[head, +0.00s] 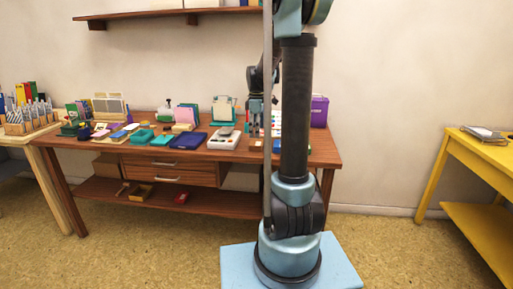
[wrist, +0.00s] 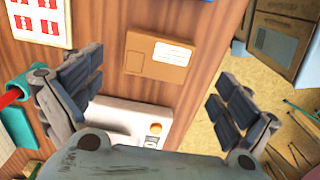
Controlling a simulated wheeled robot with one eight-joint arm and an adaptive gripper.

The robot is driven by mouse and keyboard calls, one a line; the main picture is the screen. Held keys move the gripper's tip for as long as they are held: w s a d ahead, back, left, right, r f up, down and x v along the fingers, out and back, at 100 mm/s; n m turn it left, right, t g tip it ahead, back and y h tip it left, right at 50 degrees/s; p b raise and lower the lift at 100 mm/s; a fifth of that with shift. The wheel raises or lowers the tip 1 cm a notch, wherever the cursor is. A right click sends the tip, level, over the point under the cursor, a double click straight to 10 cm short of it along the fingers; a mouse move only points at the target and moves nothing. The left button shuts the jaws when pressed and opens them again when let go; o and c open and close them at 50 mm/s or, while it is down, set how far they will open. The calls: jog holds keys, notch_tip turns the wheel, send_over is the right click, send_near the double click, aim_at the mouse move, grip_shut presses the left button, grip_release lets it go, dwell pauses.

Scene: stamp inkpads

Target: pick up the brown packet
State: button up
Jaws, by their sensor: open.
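The brown packet (wrist: 143,64) lies flat on the wooden table in the wrist view, just beyond my fingertips and between their lines. It has a white label (wrist: 173,54) at its right end. My gripper (wrist: 158,84) is open and empty, with its two fingers spread wide on either side below the packet. In the head view my gripper (head: 255,115) hangs over the table's right part, partly behind my arm. I cannot clearly make out the packet in the head view.
A white device (wrist: 125,120) with an orange button lies under the gripper. A sheet with red marks (wrist: 40,22) is at upper left. The table edge (wrist: 222,55) runs right of the packet, with floor beyond. Many stationery items crowd the table (head: 250,155) leftward.

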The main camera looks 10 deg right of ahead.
aim_at(256, 142)
jog(key=shift+w+f, duration=0.15)
jog(key=shift+f, duration=2.7)
jog(key=c, duration=1.3)
